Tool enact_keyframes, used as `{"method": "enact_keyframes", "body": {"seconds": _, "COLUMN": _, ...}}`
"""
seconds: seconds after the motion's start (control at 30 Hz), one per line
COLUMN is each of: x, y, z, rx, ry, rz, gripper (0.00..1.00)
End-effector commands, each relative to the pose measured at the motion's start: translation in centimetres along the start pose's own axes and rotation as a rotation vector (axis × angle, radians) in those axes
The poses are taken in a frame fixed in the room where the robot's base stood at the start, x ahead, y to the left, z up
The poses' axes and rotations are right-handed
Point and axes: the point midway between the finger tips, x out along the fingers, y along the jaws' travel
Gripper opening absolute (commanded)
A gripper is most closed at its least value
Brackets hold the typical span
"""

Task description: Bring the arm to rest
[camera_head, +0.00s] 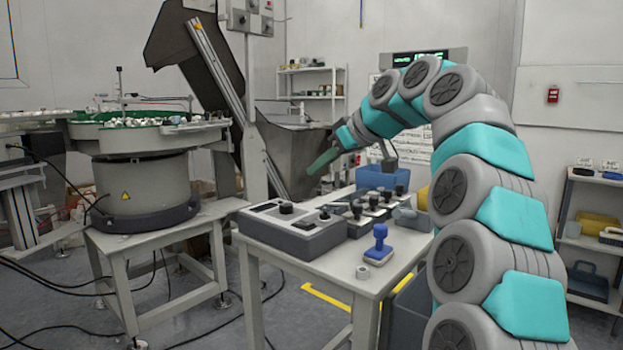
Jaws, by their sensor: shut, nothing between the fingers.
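My arm rises at the right of the head view and arches over to the left above the table (397,290). My gripper (323,161) is at the far end of the arm, with its green fingers pointing down and to the left. It is shut and empty, in the air above the back of the table and clear of the things on it. The finer detail of the fingers is too small to tell.
The table holds a grey control box (290,232), a tray with several dark-topped parts (372,205), a blue bin (372,179), a blue handled tool (379,240) and a small white ring (363,272). A bowl feeder (140,185) stands left; shelves (595,245) stand right.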

Motion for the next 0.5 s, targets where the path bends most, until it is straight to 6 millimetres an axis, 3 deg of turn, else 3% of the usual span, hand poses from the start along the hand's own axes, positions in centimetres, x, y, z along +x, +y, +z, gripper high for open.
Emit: {"method": "enact_keyframes", "body": {"seconds": 0.5, "x": -0.98, "y": 0.02, "z": -0.20, "rx": -0.001, "ry": -0.001, "rz": 0.001, "gripper": 0.00}}
